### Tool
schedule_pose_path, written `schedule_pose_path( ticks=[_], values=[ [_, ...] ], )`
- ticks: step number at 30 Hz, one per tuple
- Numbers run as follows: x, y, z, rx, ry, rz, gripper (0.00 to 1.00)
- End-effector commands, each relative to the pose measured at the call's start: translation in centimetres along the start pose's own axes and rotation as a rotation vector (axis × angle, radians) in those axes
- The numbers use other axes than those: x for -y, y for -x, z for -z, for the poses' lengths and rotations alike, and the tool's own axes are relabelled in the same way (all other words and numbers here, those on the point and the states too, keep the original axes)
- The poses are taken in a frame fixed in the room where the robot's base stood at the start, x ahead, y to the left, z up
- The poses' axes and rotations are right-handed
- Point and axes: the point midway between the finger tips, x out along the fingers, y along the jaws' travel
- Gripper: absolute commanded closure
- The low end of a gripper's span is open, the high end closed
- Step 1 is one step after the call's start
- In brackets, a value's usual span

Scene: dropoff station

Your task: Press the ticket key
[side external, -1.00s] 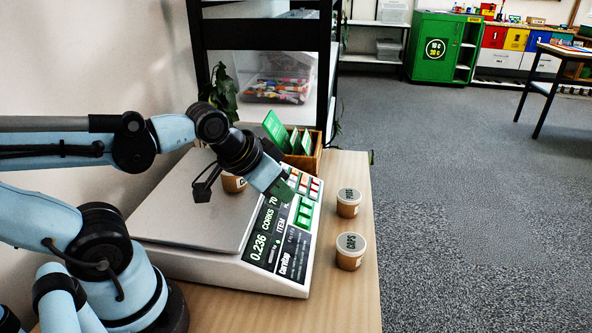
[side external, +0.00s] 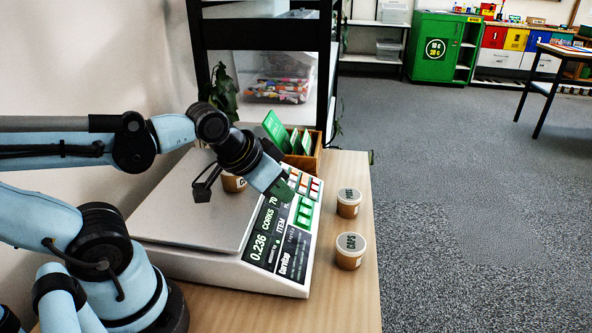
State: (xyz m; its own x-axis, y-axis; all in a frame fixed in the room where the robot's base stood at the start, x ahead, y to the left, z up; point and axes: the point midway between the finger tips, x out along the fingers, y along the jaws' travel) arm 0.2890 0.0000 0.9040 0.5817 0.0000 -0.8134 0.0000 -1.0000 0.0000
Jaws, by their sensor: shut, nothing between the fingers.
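The white counting scale (side external: 228,262) stands on the wooden table, with a sloped panel on its right side. Its dark display reads "0.236 CORKS 70". The keypad has green keys (side external: 304,211) and, farther up, red and pale keys (side external: 312,188). The key lettering is too small to read, so I cannot tell which is the ticket key. My gripper (side external: 283,192) is shut and empty, its tip pointing down at the upper left of the keypad. It hides part of the keys there. I cannot tell whether the tip touches the panel.
A brown tub (side external: 233,183) stands on the scale's pan (side external: 190,215), partly behind my wrist. Two lidded tubs, one farther (side external: 348,204) and one nearer (side external: 350,252), stand right of the scale. A wooden box (side external: 307,161) with green cards sits behind the keypad. The table's front right is clear.

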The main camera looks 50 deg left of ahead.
Motion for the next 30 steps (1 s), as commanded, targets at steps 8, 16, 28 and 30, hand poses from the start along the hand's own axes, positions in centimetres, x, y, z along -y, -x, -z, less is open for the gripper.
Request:
schedule_pose_path(
  ticks=[8,16,28,30],
  values=[
    [0.0,0.0,0.0,0.000,0.000,0.000,1.00],
    [0.0,0.0,0.1,0.001,0.003,0.001,1.00],
    [1.0,-1.3,4.8,0.034,0.191,0.067,1.00],
    [1.2,-1.9,5.9,0.039,0.241,0.084,1.00]
  ],
)
